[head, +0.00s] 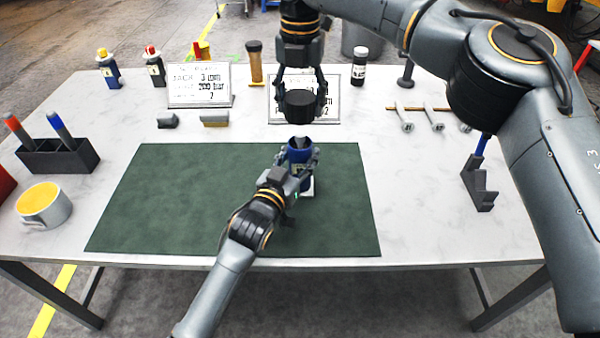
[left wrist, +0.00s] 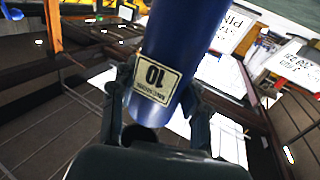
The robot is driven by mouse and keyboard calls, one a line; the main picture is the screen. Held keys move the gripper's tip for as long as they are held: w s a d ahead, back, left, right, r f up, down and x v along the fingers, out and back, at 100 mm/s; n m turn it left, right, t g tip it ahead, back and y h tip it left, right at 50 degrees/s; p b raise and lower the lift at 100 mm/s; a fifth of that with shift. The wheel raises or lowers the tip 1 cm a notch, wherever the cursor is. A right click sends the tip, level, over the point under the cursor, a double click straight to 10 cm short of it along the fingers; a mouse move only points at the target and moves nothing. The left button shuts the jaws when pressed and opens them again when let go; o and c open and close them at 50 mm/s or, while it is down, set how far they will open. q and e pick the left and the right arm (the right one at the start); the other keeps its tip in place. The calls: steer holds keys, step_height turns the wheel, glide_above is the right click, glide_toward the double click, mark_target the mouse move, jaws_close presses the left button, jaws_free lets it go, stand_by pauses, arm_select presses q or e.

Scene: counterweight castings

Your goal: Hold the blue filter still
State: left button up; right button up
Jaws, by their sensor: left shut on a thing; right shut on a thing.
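In the left wrist view the blue filter (left wrist: 183,40) runs between the two fingers, with a pale label marked 10 facing the camera. My right gripper (head: 303,92) is shut on a black round cap (head: 299,106), held above the filter with a gap between them. A small white patch shows at the filter's foot; what it is, I cannot tell.
The green mat (head: 170,200) is otherwise bare. Behind stand two sign cards (head: 200,86), several small bottles and a brown cylinder (head: 254,62). A dark marker holder (head: 58,158) and a yellow-filled mug (head: 43,205) are left. A dark stand (head: 480,190) is right.

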mark_target(301, 133)
arm_select(q)
jaws_close()
arm_select(e)
steer(key=shift+f, duration=2.45)
steer(key=shift+f, duration=0.1)
steer(key=shift+f, duration=0.8)
steer(key=shift+f, duration=0.6)
